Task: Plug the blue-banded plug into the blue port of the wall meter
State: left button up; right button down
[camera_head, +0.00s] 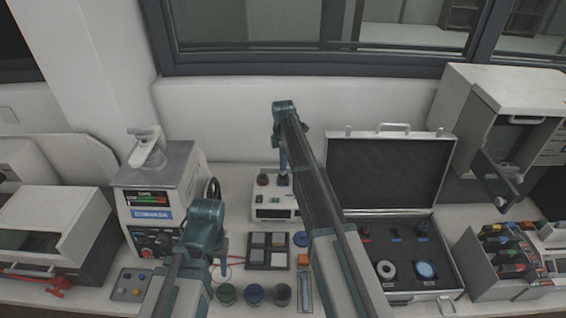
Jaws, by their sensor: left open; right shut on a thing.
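The meter (275,212) is a small white box with a dark display, standing at the back of the bench against the wall. My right gripper (283,160) points down over the meter's top right and is shut on a dark, bluish piece, likely the blue-banded plug (283,178). It is at or just above the meter top; contact and the blue port are hidden. My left gripper (222,262) is low over the bench, left of the meter, open and mostly hidden by its own wrist.
A press (155,205) stands left of my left arm. A tray of grey squares (268,251) and several round jars (253,294) lie in front of the meter. An open foam-lined case (385,175) stands right of my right arm.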

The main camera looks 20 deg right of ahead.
jog(key=shift+f, duration=0.15)
jog(key=shift+f+b, duration=0.55)
jog(key=shift+b, duration=0.2)
jog(key=shift+f, duration=0.25)
jog(key=shift+f+b, duration=0.7)
jog(key=shift+b, duration=0.25)
jog(key=shift+f+b, duration=0.45)
jog(key=shift+f, duration=0.05)
dwell(0.3)
jog(key=shift+c, duration=0.4)
grip_release()
notch_tip(320, 180, up, 8)
jog(key=p, duration=0.7)
jog(key=shift+f+p, duration=0.1)
jog(key=shift+p, duration=0.25)
